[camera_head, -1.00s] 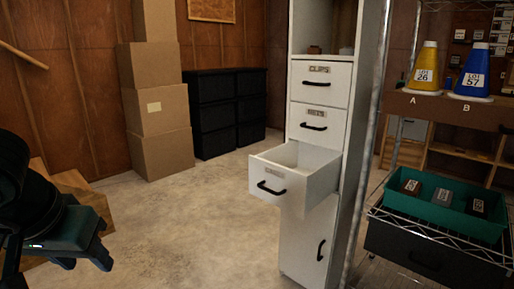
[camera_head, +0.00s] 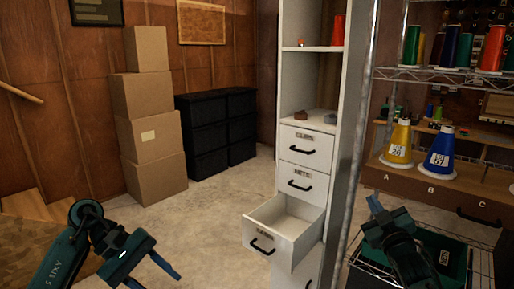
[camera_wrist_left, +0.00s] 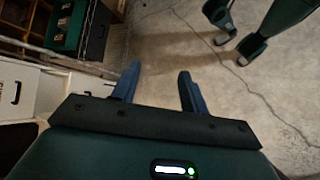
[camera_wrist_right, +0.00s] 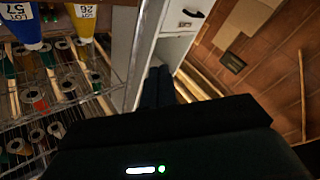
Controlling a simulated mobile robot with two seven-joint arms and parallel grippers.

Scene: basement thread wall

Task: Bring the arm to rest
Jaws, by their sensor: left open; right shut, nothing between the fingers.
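My left gripper (camera_head: 152,274) is at the lower left of the head view, open and empty over the concrete floor. Its two blue fingers stand apart in the left wrist view (camera_wrist_left: 158,72). My right gripper (camera_head: 374,203) is at the lower right of the head view, pointing up, in front of the wire rack. Its fingers are closed together with nothing between them in the right wrist view (camera_wrist_right: 160,75).
A white cabinet (camera_head: 303,175) has its third drawer (camera_head: 270,236) pulled open and apparently empty. A wire rack with a teal bin (camera_head: 452,252), a yellow cone (camera_head: 398,146) and a blue cone (camera_head: 440,155) stands right. Cardboard boxes (camera_head: 150,135) and black drawers (camera_head: 215,125) stand behind. The middle floor is clear.

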